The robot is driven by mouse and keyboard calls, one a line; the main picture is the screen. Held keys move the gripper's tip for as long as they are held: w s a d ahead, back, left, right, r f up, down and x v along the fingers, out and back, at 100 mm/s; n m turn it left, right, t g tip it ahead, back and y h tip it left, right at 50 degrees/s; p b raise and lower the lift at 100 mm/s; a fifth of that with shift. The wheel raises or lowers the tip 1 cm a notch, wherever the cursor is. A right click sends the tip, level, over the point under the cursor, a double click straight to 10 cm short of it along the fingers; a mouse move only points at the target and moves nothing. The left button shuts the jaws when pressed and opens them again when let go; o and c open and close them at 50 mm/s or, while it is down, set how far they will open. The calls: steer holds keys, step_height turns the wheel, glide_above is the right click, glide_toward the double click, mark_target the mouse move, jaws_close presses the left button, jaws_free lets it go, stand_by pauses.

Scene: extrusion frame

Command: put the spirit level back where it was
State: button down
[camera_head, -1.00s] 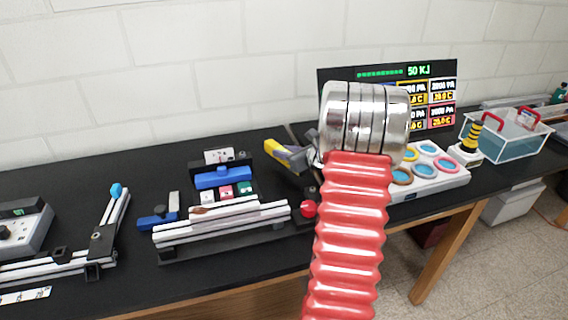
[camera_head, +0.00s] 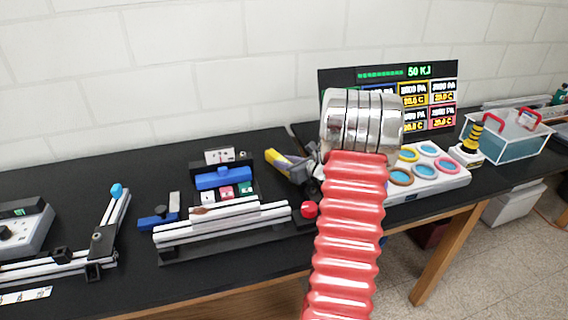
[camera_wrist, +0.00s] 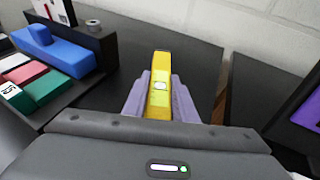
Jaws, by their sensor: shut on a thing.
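The spirit level is a yellow bar with a pale green vial in the wrist view (camera_wrist: 159,102). It lies lengthwise between the two purple-grey fingers of my gripper (camera_wrist: 160,76), which is shut on it. In the head view the yellow level (camera_head: 284,158) shows beside the fingers, left of my silver wrist joint, over the black bench (camera_head: 130,235). My arm hides part of the gripper there. I cannot tell whether the level touches the bench.
A dark stand with a blue block (camera_head: 222,178) and small coloured blocks is left of the gripper. An extrusion frame (camera_head: 220,224) lies in front of it, with a red knob (camera_head: 309,209) at its right end. A display panel (camera_head: 441,88) stands at the back right. Bare bench shows behind the level.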

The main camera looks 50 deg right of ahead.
steer(key=shift+f, duration=0.1)
steer(key=c, duration=1.5)
jaws_free()
steer(key=shift+o, duration=0.2)
steer(key=v, duration=1.2)
steer(key=shift+a, duration=0.1)
steer(key=shift+s, duration=0.1)
